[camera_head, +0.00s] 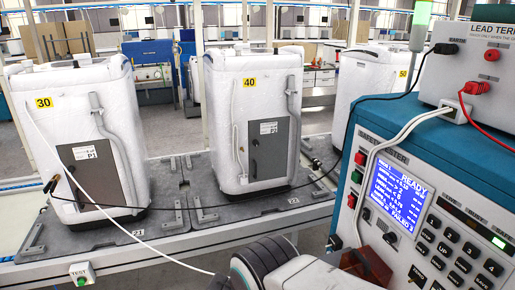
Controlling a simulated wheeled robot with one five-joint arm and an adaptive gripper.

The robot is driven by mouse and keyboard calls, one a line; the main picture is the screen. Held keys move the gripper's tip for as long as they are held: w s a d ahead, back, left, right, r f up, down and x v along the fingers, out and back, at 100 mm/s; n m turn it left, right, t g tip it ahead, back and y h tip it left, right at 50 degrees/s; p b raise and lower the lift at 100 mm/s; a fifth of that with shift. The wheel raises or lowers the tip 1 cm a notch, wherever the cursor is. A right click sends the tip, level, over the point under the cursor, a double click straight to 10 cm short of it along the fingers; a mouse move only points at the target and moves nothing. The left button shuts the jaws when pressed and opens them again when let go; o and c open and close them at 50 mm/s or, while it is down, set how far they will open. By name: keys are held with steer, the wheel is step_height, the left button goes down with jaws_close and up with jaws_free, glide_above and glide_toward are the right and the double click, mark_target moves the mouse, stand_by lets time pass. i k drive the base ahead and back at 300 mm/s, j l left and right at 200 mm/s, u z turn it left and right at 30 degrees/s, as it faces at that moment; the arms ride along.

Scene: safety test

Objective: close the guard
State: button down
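I cannot clearly pick out the guard; upright metal posts (199,30) stand around the station, but no panel between them is plain to see. White appliances labelled 30 (80,85), 40 (268,80) and 50 (362,85) stand upright, 30 and 40 on dark grey pallets (180,200). A small box marked TEST with a green button (82,273) is on the front edge at lower left. A pale arm part with a black ribbed round section shows at the bottom middle, probably mine. My gripper's fingers cannot be made out.
A blue-framed tester (420,200) with a lit screen reading READY (398,195) fills the right. A lead terminal box (478,60) sits on it. Black, white and red cables run across the scene. A red-brown block (367,265) is by the tester. A green lamp (421,15) is lit.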

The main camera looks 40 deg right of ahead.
mark_target(369, 266)
steer(key=z, duration=1.95)
